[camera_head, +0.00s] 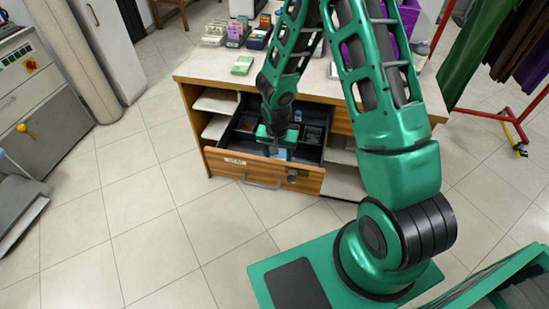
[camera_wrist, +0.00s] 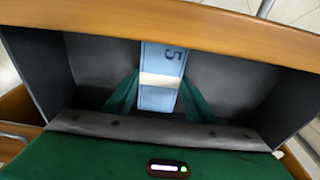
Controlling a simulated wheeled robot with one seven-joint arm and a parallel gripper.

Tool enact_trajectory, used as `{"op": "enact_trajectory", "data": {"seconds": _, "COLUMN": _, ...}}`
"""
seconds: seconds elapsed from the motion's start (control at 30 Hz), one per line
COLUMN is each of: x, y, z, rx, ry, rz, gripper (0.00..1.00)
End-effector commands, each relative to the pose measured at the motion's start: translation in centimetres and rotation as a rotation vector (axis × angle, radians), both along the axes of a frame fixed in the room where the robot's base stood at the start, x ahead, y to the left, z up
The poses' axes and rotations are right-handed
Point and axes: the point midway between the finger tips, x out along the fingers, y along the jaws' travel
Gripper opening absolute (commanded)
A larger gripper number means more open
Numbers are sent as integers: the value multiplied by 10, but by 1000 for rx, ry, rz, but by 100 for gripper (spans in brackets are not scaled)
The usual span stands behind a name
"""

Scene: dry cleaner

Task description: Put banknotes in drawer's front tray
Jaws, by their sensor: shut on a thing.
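The wooden drawer (camera_head: 225,162) is pulled open from the counter, with its black insert showing compartments at the back and a wide tray (camera_head: 238,144) at the front. My gripper (camera_head: 276,148) points down over the front part of the drawer. In the wrist view, my green fingers (camera_wrist: 161,92) are shut on a pale blue bundle of banknotes (camera_wrist: 162,60) with a white band and a "5" on it. The bundle's far end lies close to the drawer's front wall (camera_wrist: 230,32). I cannot tell whether the bundle touches the tray floor.
The counter top (camera_head: 205,72) above the drawer holds a green bundle (camera_head: 243,65) and several small colored items (camera_head: 236,33) at the back. Dark items lie in the drawer's rear compartments. A red clothes rack (camera_head: 500,116) stands at the right. The tiled floor before the drawer is clear.

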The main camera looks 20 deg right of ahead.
Motion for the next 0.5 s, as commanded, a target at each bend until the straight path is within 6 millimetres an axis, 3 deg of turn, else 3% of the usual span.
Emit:
{"op": "enact_trajectory", "data": {"seconds": 0.17, "x": 0, "y": 0, "z": -2, "rx": 0, "ry": 0, "rz": 1, "gripper": 23}}
{"op": "enact_trajectory", "data": {"seconds": 0.2, "x": 0, "y": 0, "z": -2, "rx": 0, "ry": 0, "rz": 1, "gripper": 55}}
{"op": "enact_trajectory", "data": {"seconds": 0.27, "x": 0, "y": 1, "z": -2, "rx": 0, "ry": 0, "rz": 1, "gripper": 69}}
{"op": "enact_trajectory", "data": {"seconds": 0.5, "x": 0, "y": 1, "z": -1, "rx": 0, "ry": 0, "rz": 1, "gripper": 69}}
